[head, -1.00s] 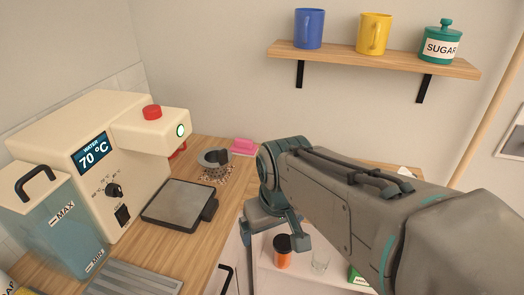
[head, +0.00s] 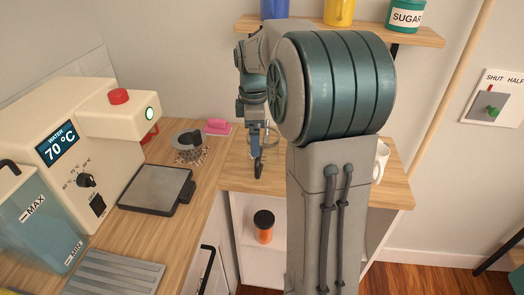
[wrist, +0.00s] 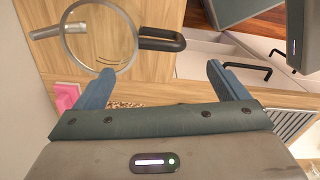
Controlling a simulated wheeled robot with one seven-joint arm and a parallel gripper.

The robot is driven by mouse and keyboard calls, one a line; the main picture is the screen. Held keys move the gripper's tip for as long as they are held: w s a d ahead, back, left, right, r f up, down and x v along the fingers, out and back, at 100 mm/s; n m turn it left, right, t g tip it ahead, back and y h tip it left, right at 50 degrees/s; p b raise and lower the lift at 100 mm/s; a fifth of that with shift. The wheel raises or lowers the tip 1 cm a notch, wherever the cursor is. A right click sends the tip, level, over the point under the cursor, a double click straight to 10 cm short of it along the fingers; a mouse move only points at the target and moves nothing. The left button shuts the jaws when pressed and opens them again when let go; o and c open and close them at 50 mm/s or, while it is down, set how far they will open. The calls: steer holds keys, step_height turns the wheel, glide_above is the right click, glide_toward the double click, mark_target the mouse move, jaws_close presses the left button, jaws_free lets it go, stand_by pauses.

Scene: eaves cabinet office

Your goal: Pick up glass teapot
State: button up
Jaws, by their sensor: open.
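The glass teapot (wrist: 101,38) is a clear round vessel on the wooden counter, with a black handle (wrist: 162,39) to the right and a spout-like part to the left in the wrist view. In the head view the teapot (head: 271,137) is mostly hidden behind my gripper (head: 254,132). My gripper (wrist: 159,72) is open and empty. In the wrist view its left fingertip overlaps the lower edge of the teapot, and the handle lies ahead of the gap between the fingers. I cannot tell whether the finger touches the glass.
A coffee machine (head: 60,150) and a scale (head: 155,186) stand at the left. A pink sponge (wrist: 66,96) and a grey round item (head: 187,140) are nearby. A white mug (head: 382,160) stands right of my arm.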

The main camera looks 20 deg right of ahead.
mark_target(263, 149)
steer(key=f, duration=1.1)
steer(key=shift+s+d+f+p, duration=0.2)
steer(key=shift+p, duration=0.1)
steer(key=c, duration=1.4)
